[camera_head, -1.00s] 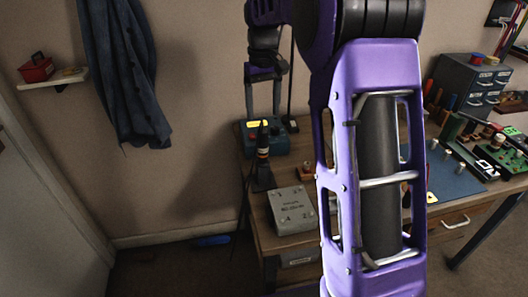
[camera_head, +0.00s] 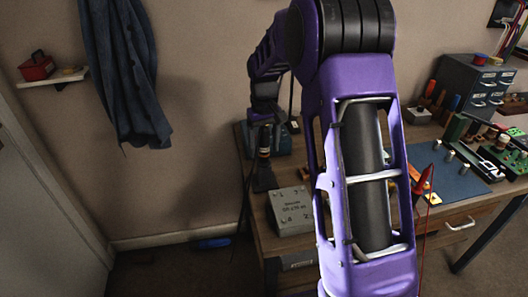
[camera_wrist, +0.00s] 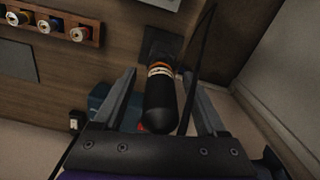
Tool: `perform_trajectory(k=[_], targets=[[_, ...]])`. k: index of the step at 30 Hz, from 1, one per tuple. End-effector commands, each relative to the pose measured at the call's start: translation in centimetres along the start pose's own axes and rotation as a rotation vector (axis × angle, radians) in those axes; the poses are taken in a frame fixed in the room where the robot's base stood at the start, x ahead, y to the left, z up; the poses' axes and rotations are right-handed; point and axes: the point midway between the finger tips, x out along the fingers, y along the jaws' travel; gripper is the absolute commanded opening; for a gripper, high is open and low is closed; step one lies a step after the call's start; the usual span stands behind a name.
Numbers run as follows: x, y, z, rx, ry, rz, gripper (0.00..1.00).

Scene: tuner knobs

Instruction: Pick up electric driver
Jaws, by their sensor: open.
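The electric driver (camera_head: 264,140) is a dark cylinder with orange and white bands, standing upright in a black holder (camera_head: 264,178) at the left end of the workbench. In the wrist view, the driver (camera_wrist: 160,108) lies between the two grey fingers of my gripper (camera_wrist: 158,78), with a finger on each side and visible gaps. My gripper is open and holds nothing. In the head view my gripper (camera_head: 264,116) is just above the driver's top, and its fingers are hard to make out there.
A grey box (camera_head: 291,210) stands in front of the holder, and a teal box (camera_head: 284,142) is behind it. A thin dark cable runs beside the driver in the wrist view. A rack with several round knobs (camera_wrist: 46,27) is at upper left. My arm hides the bench's middle.

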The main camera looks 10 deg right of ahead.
Motion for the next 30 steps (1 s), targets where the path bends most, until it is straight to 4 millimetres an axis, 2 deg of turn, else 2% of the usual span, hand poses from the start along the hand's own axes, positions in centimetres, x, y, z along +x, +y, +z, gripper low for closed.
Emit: perform_trajectory(k=[5, 17, 26, 30], targets=[[0.0, 0.0, 0.0, 0.0, 0.001, 0.0, 0.72], [-0.1, 0.0, 0.0, 0.0, 0.001, 0.0, 0.0], [-0.2, 0.0, -0.1, 0.0, 0.003, 0.0, 0.0], [-1.4, 0.0, -0.1, 0.0, 0.005, 0.001, 0.0]])
